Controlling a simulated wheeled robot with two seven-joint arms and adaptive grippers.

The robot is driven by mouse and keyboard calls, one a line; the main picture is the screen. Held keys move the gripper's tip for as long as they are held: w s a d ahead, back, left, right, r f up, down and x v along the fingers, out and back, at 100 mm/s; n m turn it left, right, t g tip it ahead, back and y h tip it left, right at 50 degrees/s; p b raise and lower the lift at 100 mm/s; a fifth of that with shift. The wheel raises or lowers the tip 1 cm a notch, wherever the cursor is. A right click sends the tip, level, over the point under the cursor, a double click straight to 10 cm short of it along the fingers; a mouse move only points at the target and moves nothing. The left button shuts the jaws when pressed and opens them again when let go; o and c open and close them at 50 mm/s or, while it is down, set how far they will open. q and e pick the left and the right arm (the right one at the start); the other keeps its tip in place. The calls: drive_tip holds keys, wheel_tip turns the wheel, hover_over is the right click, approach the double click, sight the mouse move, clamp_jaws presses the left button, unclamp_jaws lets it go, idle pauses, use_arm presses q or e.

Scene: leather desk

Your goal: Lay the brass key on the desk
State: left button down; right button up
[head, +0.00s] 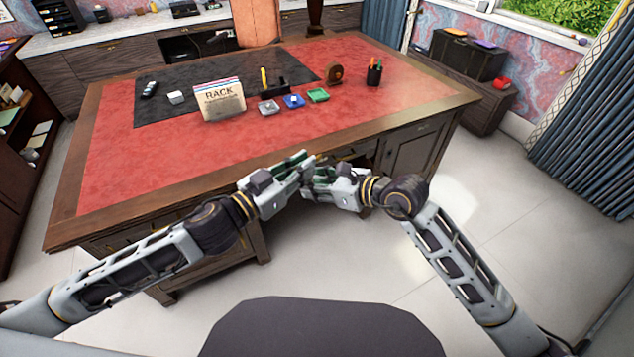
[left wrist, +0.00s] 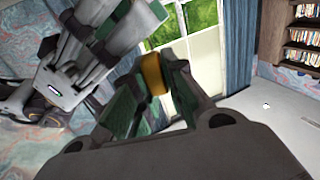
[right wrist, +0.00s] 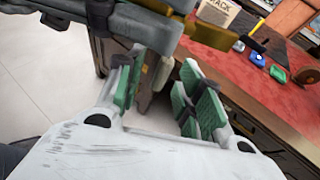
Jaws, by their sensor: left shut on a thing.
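The brass key (left wrist: 153,73) is between the fingers of my left gripper (left wrist: 152,95), which is shut on it. In the right wrist view the brass key (right wrist: 212,33) sticks out past the left gripper's green-padded fingers. In the head view the left gripper (head: 300,166) is at the desk's near edge, and I cannot make out the key. My right gripper (head: 318,178) is close beside it, just in front of that edge. In the right wrist view the right gripper (right wrist: 160,100) is open with nothing between its fingers. The desk (head: 180,165) has a red leather top with a wooden border.
A pen cup (head: 375,72) and a round brown object (head: 334,74) stand farther right. The near red leather is clear.

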clamp_jaws()
use_arm(q)
drive_tip(key=c, duration=1.4)
unclamp_jaws()
drive_tip(key=shift+r, duration=0.1)
drive_tip(key=shift+r, duration=4.85)
drive_tip(key=shift+w, duration=0.1)
